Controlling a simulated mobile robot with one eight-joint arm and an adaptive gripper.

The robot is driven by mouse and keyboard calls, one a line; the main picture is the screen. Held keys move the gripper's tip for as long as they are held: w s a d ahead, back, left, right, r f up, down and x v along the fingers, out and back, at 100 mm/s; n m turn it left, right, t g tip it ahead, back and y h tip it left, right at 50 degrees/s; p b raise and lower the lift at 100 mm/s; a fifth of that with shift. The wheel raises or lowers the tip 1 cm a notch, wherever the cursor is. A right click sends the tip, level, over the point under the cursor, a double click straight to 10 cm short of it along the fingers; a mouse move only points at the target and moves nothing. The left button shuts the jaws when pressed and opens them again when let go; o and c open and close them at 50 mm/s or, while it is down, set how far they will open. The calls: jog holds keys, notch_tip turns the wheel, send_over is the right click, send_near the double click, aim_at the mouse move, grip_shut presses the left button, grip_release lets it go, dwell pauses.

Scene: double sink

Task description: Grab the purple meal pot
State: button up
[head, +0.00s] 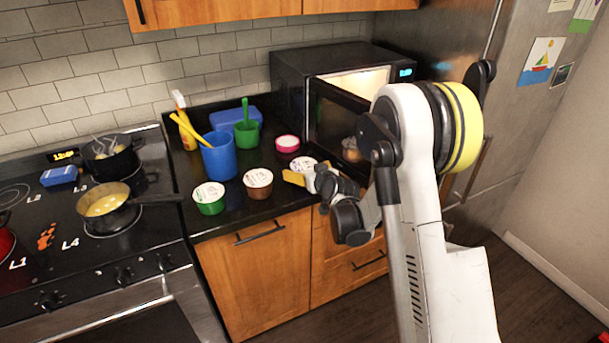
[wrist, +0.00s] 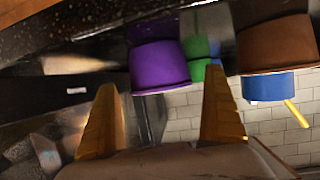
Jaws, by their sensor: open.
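The purple meal pot (wrist: 158,65) shows in the wrist view, ahead of my gripper (wrist: 160,82) and between the lines of its two yellow fingers. The wrist picture is upside down. My gripper is open and nothing is held in it. In the head view my gripper (head: 294,177) is low at the counter's front edge. A white-lidded pot (head: 303,162) just behind it there is likely the purple one, its side mostly hidden by the gripper. Whether a finger touches the pot cannot be told.
A brown pot (head: 258,183) stands close left of my gripper, and a green pot (head: 209,197) farther left. A blue cup (head: 218,156), a green cup (head: 247,134) and a pink-rimmed pot (head: 287,143) stand behind. The microwave's open door (head: 340,125) is close on the right.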

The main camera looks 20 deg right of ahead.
jog(key=x, duration=0.2)
jog(key=shift+w+f, duration=0.2)
jog(key=c, duration=1.4)
jog(key=shift+r, duration=0.1)
jog(key=shift+c, duration=0.2)
